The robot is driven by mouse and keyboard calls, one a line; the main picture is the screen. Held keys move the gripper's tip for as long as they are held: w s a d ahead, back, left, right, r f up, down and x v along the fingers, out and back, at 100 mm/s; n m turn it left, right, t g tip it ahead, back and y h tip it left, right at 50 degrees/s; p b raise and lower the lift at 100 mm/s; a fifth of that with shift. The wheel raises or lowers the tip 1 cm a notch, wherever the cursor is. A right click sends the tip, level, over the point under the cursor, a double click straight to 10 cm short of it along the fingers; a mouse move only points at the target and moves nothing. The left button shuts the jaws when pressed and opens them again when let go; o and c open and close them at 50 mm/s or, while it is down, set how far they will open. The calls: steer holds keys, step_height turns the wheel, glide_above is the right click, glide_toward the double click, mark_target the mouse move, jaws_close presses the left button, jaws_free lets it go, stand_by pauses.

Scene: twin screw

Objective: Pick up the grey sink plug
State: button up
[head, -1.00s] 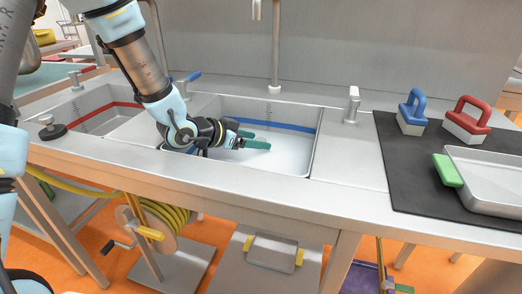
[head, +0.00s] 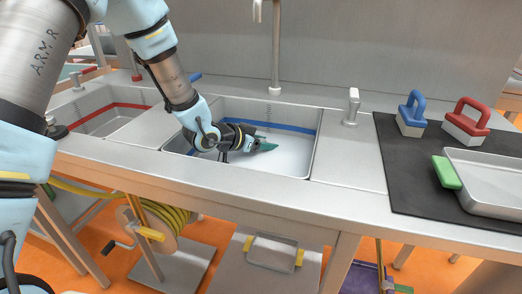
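The grey sink plug (head: 59,131) sits on the counter's left part, beside the red-striped basin. It has a dark round base with a small grey knob, and my arm hides part of it. My gripper (head: 266,146) has teal fingers and is over the blue-striped basin (head: 300,160), far to the right of the plug. The fingers overlap in this view, so I cannot tell how far apart they are. I see nothing between them.
The red-striped basin (head: 100,125) lies between the plug and my gripper. Metal taps (head: 352,108) stand along the back. At right, a black mat (head: 400,165) bears a blue-handled block (head: 411,115), a red-handled block (head: 466,122) and a metal tray (head: 490,160).

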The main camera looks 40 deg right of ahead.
jaws_close()
stand_by(0.4)
